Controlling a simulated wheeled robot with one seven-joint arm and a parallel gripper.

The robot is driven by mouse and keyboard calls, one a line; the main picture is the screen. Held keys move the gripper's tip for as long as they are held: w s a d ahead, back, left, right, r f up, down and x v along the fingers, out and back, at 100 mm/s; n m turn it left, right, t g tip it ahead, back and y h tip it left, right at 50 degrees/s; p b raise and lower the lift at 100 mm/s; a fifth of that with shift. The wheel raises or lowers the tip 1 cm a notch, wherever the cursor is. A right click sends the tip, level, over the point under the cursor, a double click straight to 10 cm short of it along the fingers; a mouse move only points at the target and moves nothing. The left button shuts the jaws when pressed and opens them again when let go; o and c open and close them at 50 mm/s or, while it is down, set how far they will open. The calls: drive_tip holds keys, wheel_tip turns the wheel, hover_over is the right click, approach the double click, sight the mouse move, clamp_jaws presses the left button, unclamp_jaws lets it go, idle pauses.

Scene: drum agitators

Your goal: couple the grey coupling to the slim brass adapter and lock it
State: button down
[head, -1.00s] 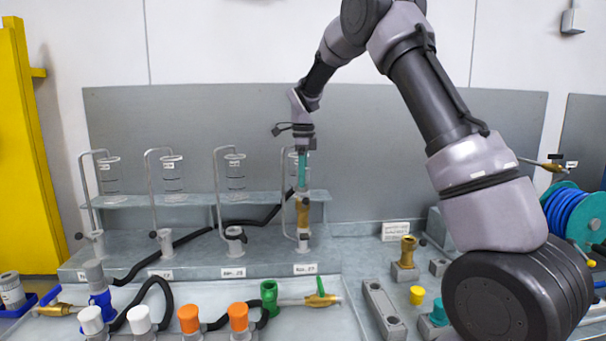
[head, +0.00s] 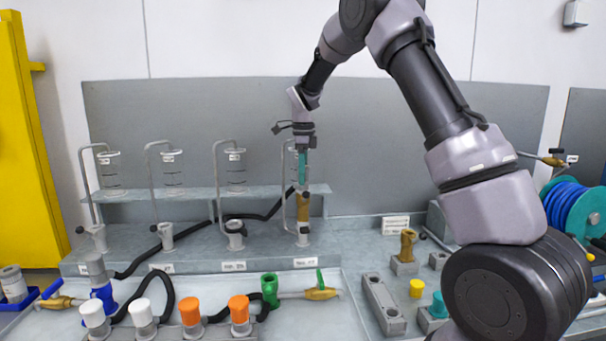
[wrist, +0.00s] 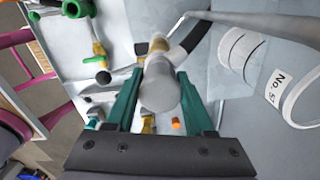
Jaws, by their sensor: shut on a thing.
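My gripper (head: 303,172) points straight down at the rightmost stand, its teal fingers shut on the grey coupling. In the wrist view the grey coupling (wrist: 160,92) sits between the fingers (wrist: 159,76), its round end towards the camera. In the head view the fingers mostly hide it. The slim brass adapter (head: 303,207) stands upright on the rightmost stand, directly below the fingertips and in line with them. A black hose (head: 272,213) rises to the fingertips from the left. I cannot tell whether the coupling is fully seated or locked.
Glass vessels with bent pipes (head: 233,172) stand along the grey shelf (head: 200,193) to the left. White and orange caps (head: 190,310), a green fitting (head: 269,288) and a brass valve (head: 320,293) are in front. Brass and yellow parts (head: 407,245) stand at right.

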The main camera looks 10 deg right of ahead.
drive_tip(key=shift+f, duration=0.1)
idle(0.3)
drive_tip(key=shift+c, duration=1)
unclamp_jaws()
drive_tip(key=shift+c, duration=0.4)
drive_tip(key=shift+r, duration=5)
